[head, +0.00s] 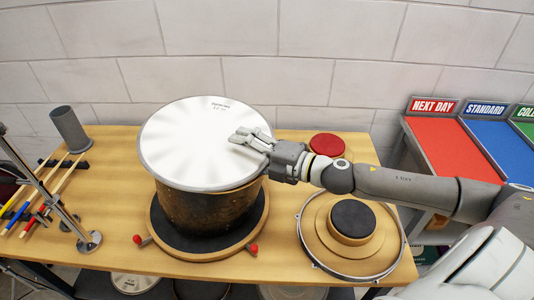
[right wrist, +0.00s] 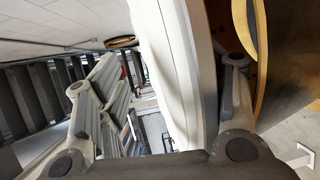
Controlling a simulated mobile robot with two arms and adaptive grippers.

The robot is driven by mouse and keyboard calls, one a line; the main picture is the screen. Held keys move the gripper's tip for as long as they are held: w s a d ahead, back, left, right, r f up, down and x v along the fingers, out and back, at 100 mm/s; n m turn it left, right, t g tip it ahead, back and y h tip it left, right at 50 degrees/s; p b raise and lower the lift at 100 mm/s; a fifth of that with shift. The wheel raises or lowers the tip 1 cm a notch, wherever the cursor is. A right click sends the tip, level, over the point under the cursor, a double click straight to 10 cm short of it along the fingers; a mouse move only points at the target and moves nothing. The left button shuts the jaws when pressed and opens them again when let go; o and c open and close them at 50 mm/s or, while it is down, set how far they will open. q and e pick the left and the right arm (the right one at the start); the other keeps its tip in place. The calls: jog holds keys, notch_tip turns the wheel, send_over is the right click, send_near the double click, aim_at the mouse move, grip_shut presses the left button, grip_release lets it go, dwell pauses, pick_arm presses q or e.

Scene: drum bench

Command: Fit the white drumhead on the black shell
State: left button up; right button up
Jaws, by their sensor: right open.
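The white drumhead (head: 195,145) lies over the top of the dark shell (head: 205,210), covering its opening. The shell stands upright on a round black-topped base on the bench. My right gripper (head: 244,138) is at the drumhead's right edge, one finger over its top face; the other is hidden in the head view. In the right wrist view the drumhead's edge (right wrist: 180,75) runs between the open fingers. One finger lies between the drumhead and the shell's pale wooden rim (right wrist: 256,50), so a gap shows there. My left gripper is not in view.
Red-ended clamps (head: 252,249) stick out from the base. A metal hoop (head: 311,259) around a round wooden piece with a black pad lies at right. A red disc (head: 327,145) lies behind my right arm. Drumsticks, a stand and a grey cup (head: 70,130) are at left.

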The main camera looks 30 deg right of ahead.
jog(key=shift+r+v, duration=0.15)
jog(key=shift+v, duration=1.35)
jog(key=shift+r+v, duration=0.15)
jog(key=shift+v, duration=1.35)
